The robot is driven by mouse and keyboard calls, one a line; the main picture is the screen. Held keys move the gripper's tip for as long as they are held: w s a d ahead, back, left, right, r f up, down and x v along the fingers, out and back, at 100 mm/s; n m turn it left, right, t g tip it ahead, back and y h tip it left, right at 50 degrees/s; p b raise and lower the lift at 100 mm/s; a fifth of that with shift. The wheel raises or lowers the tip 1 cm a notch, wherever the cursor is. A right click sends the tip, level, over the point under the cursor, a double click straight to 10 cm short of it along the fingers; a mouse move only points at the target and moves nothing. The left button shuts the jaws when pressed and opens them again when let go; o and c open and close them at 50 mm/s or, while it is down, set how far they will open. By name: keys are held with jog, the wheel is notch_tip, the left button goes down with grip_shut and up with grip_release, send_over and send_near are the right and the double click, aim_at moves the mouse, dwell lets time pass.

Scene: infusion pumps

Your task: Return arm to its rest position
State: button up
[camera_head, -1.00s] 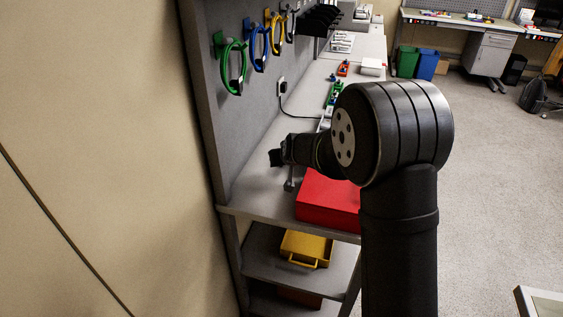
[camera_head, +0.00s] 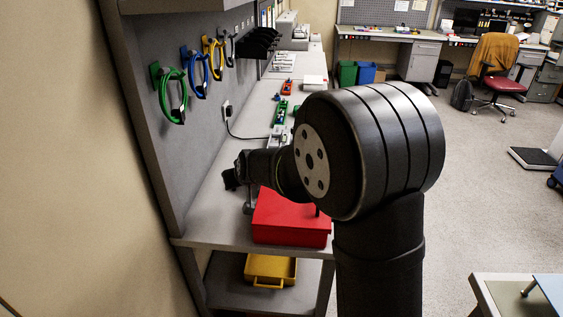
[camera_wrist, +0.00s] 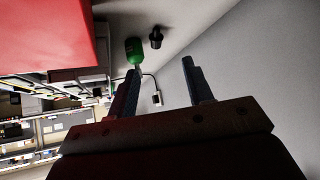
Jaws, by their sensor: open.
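My arm stands in the middle of the head view, with its large black elbow joint in front and the forearm reaching left over the workbench. My gripper (camera_head: 230,179) is small and dark at the forearm's left end, near the bench's back panel. In the wrist view my gripper (camera_wrist: 158,85) shows two parted fingers with nothing between them. Its jaws are open. A red box (camera_head: 290,222) sits on the bench (camera_head: 210,226) just below and to the right of the gripper, partly hidden by my arm. The red box also shows at the wrist view's upper left (camera_wrist: 45,35).
Coiled green (camera_head: 172,95), blue (camera_head: 194,73) and yellow (camera_head: 212,57) cables hang on the back panel. A yellow bin (camera_head: 270,270) is on the lower shelf. A white table (camera_head: 500,292) stands at lower right. The floor (camera_head: 460,190) right of my arm is open.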

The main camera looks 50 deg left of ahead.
aim_at(235, 194)
jog(key=x, duration=1)
jog(key=shift+a+f, duration=0.25)
jog(key=shift+x, duration=0.8)
jog(key=shift+d+r, duration=0.1)
jog(key=shift+r, duration=0.05)
